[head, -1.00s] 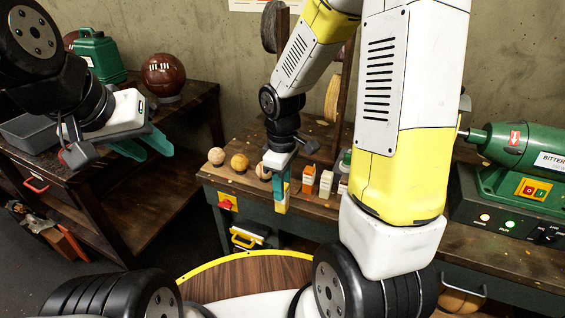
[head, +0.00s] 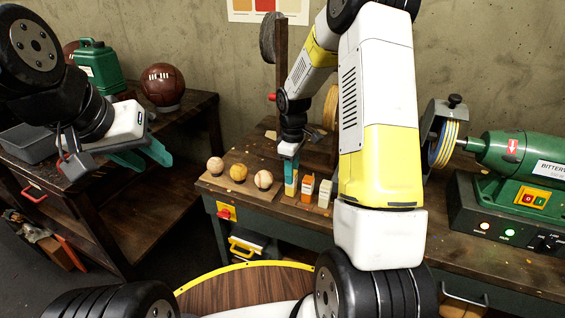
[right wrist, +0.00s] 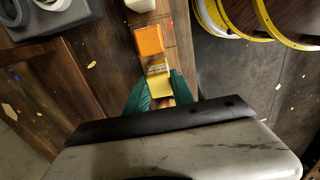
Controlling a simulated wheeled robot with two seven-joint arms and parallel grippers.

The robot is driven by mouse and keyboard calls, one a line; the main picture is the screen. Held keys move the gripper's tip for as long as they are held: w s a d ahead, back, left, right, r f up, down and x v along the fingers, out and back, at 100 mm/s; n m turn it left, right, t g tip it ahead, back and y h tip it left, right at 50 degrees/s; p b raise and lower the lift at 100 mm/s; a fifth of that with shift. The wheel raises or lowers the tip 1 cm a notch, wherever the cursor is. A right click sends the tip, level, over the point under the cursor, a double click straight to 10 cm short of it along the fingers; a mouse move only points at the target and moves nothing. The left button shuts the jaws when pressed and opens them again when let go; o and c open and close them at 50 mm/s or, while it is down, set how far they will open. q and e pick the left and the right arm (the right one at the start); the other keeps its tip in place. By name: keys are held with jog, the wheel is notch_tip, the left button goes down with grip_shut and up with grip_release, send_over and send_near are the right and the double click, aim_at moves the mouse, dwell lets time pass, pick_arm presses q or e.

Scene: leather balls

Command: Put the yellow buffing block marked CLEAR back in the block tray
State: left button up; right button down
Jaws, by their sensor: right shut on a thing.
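My right gripper (head: 290,172) is shut on the yellow buffing block (head: 291,186), which is upright at the left end of a row with an orange-topped block (head: 307,188) and a white block (head: 325,193). In the right wrist view the yellow block (right wrist: 159,84) sits between the teal fingers, beside the orange block (right wrist: 149,41); its small lettering is unreadable. The blocks stand along a light wooden strip (right wrist: 182,42), apparently the block tray. I cannot tell whether the yellow block touches it. My left gripper (head: 140,155) is open and empty, over the left side.
Several balls rest on a board (head: 240,190) left of the blocks. A green buffing machine (head: 505,165) stands on the bench at right. A left table holds a brown ball (head: 162,85), a green can (head: 97,65) and a grey bin (head: 28,143).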

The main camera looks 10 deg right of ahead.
jog(key=shift+f, duration=0.45)
jog(key=c, duration=1.1)
grip_release()
